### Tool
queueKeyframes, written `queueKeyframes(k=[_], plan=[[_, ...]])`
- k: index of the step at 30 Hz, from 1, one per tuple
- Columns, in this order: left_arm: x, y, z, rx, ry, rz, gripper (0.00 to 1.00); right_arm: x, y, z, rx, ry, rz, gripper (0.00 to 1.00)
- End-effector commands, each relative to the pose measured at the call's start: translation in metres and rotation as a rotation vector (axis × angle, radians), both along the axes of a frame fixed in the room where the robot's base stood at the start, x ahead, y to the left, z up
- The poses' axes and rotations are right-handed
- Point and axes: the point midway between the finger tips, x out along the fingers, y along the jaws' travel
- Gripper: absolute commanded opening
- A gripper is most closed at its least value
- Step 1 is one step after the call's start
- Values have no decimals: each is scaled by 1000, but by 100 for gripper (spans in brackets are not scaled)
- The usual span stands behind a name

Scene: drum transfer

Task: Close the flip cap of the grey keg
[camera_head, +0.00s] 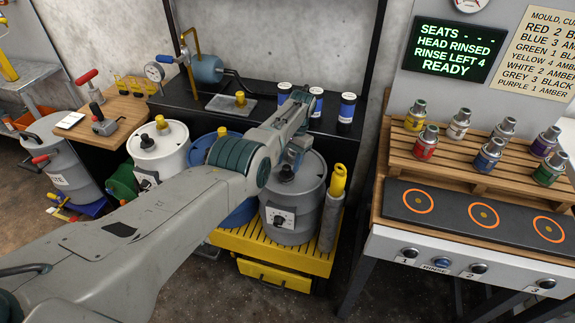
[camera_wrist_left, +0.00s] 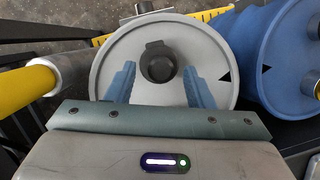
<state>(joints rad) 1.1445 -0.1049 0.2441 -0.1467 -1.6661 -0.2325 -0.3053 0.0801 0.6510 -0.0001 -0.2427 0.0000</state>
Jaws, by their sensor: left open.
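The grey keg (camera_head: 308,186) stands upright on a yellow slatted platform, partly behind my left arm. In the left wrist view its round grey lid (camera_wrist_left: 112,58) fills the middle. A black flip cap (camera_wrist_left: 158,62) sits near the lid's centre, with a small tab at its upper side. My right gripper is not in view.
A blue drum (camera_wrist_left: 265,50) stands close beside the keg. A grey cylinder with a yellow top (camera_head: 330,220) stands at its right on the yellow platform (camera_head: 256,250). A white keg (camera_head: 160,150) is further left.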

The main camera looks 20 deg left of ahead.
Motion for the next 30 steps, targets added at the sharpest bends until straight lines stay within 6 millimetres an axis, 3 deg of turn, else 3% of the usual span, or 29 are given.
queueKeyframes(k=[6,13,18,30], plan=[[13,-6,42,-1,-3,0,48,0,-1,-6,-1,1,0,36],[21,-11,75,-1,1,0,48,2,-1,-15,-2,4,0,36],[23,-12,84,0,2,-1,48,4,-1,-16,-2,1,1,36],[23,-12,85,0,2,-1,48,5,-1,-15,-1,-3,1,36]])
